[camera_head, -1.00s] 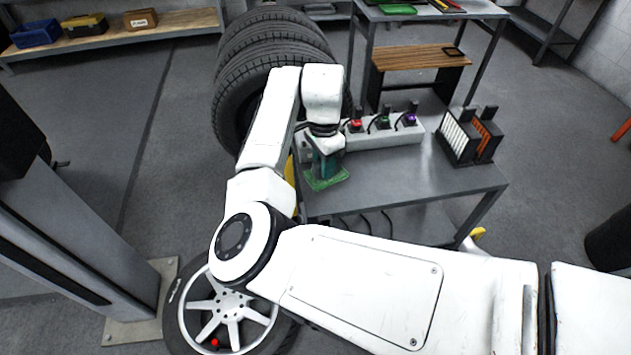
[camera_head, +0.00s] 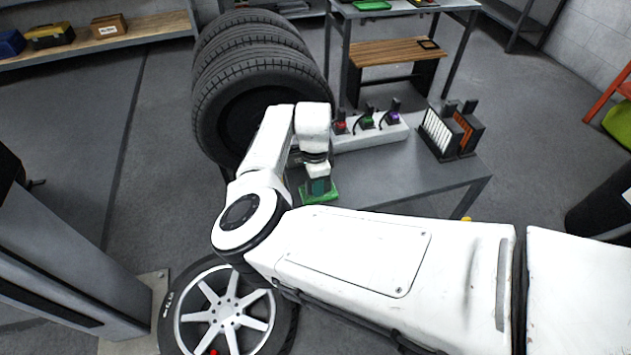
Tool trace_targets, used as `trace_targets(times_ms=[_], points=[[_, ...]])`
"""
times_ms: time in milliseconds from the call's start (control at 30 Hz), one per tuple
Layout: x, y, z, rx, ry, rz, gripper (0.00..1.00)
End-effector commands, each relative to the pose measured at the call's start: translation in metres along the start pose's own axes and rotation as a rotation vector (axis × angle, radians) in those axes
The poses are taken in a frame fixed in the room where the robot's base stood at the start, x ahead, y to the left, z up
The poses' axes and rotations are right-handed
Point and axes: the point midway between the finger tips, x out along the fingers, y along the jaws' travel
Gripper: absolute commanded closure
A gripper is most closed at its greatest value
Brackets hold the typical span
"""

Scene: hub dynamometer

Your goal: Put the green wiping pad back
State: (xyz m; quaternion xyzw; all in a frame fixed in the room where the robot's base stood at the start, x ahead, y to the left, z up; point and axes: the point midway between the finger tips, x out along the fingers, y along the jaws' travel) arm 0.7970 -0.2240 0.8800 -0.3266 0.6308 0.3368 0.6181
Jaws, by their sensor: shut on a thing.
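The green wiping pad (camera_head: 320,196) is at the left end of the grey table, with a flat bright green base and a darker green block on top. My gripper (camera_head: 318,182) points down and is shut on the pad's upper part; its fingertips are mostly hidden. The pad looks level, base down. I cannot tell whether it touches the tabletop (camera_head: 400,178) or hangs just above it.
A white block with red, green and purple plugs (camera_head: 370,132) stands behind the pad. A rack with white and orange panels (camera_head: 452,132) is at right. Stacked tyres (camera_head: 245,85) stand behind left; a spoked wheel (camera_head: 225,310) is below. The front tabletop is clear.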

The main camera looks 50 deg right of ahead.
Motion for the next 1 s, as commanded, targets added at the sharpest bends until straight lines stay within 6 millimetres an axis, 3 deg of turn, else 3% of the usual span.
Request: trace_targets(times_ms=[400, 433, 600, 700, 1000], points=[[0.0075, -0.0005, 0.0000, 0.000, 0.000, -0.002, 0.99], [0.0073, -0.0006, 0.0002, 0.000, 0.000, -0.002, 0.69], [0.0063, -0.0005, 0.0003, 0.000, 0.000, -0.002, 0.53], [0.0063, -0.0005, 0.0003, 0.000, 0.000, -0.002, 0.45], [0.0015, -0.0005, 0.0004, 0.000, -0.001, -0.002, 0.45]])
